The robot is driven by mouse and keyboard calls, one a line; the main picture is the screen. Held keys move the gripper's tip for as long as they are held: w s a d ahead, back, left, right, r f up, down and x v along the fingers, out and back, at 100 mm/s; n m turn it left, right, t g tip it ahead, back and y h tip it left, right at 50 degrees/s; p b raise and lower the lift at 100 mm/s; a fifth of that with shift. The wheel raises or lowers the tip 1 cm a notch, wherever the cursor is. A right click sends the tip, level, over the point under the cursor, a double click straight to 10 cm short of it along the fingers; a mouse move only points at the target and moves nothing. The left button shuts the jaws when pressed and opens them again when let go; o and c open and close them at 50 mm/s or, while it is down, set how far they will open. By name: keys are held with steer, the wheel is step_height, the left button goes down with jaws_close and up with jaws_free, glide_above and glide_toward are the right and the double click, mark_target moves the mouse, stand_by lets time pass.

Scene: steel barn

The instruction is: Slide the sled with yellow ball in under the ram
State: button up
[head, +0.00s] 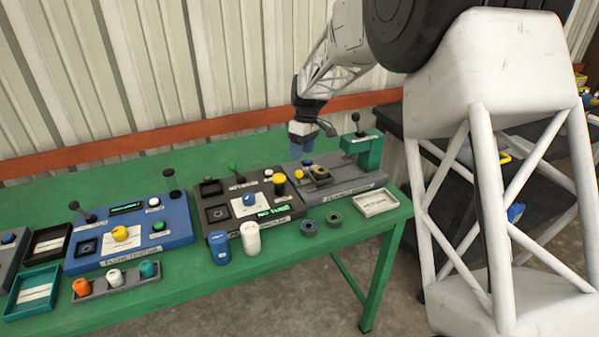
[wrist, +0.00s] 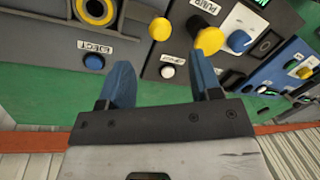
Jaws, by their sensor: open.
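A yellow ball (head: 298,175) sits at the left end of the sled (head: 318,180), a dark block on the grey press station. In the wrist view the yellow ball (wrist: 160,28) lies beyond the gap between my fingers, and a yellow ring (wrist: 95,10) shows at the top edge. The green ram frame (head: 368,150) with its black lever (head: 356,119) stands at the station's right end; the sled is left of it. My gripper (head: 301,150) is open and empty, above the back of the station. Its blue fingers (wrist: 165,80) appear apart from the ball.
The pump station (head: 245,205) adjoins on the left, with a yellow button (wrist: 208,40) close to one finger in the wrist view. A label reading EJECT (wrist: 95,47) is beside the other finger. A pale tray (head: 375,202) and dark rings (head: 333,220) lie in front.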

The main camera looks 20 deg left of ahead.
mark_target(300, 171)
steer(key=shift+f, duration=0.15)
steer(key=shift+s+a+f, duration=0.1)
steer(key=shift+s+f, duration=0.15)
steer(key=shift+f, duration=1)
steer(key=shift+s+d+f, duration=0.1)
steer(key=shift+s+f, duration=0.15)
steer(key=shift+f, duration=0.95)
steer(key=shift+s+a+f, duration=0.1)
steer(key=shift+s+f, duration=0.15)
steer(key=shift+f, duration=1)
